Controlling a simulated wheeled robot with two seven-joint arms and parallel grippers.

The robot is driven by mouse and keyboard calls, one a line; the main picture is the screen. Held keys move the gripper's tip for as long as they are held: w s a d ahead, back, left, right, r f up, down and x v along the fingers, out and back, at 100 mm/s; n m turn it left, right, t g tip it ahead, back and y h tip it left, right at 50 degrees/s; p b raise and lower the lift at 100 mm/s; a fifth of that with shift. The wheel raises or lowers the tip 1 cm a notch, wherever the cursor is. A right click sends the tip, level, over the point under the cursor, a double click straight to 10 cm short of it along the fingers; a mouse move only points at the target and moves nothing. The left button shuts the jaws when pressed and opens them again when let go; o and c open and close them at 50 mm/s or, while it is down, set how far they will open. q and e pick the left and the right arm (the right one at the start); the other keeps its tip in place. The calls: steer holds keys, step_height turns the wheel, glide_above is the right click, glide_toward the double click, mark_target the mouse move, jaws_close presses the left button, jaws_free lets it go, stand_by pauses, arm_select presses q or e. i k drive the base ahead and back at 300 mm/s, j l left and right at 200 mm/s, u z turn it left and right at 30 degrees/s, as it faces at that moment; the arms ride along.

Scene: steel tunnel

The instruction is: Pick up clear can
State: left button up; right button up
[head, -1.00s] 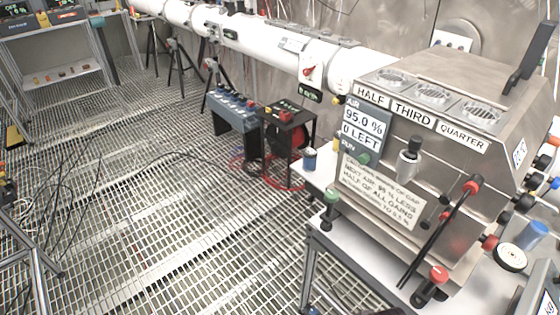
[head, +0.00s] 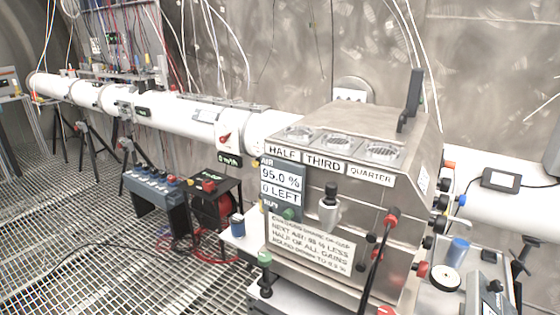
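No can is plainly marked as the clear one. A small blue cylinder (head: 458,250) stands upright on the table to the right of the steel machine; it is too small to tell whether it is a clear can. A small dark blue can with a pale top (head: 237,225) stands on the table's left end, beside the machine. Neither of my grippers shows in the head view.
The steel machine (head: 345,200) has slots labelled HALF, THIRD and QUARTER, a display reading 95.0 % and 0 LEFT, and projecting levers. A white pipe (head: 180,112) runs behind it. Dark boxes (head: 155,190) stand left. Grating floor (head: 80,230) is open at lower left.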

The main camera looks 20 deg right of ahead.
mark_target(457, 252)
steer(key=z, duration=1.8)
steer(key=l+u, duration=0.1)
steer(key=u, duration=0.2)
steer(key=i+l+u, duration=0.25)
steer(key=l, duration=0.25)
steer(key=l+u, duration=0.25)
steer(key=l, duration=0.3)
steer(key=i+l+u, duration=0.1)
steer(key=l+u, duration=0.15)
steer(key=l, duration=0.35)
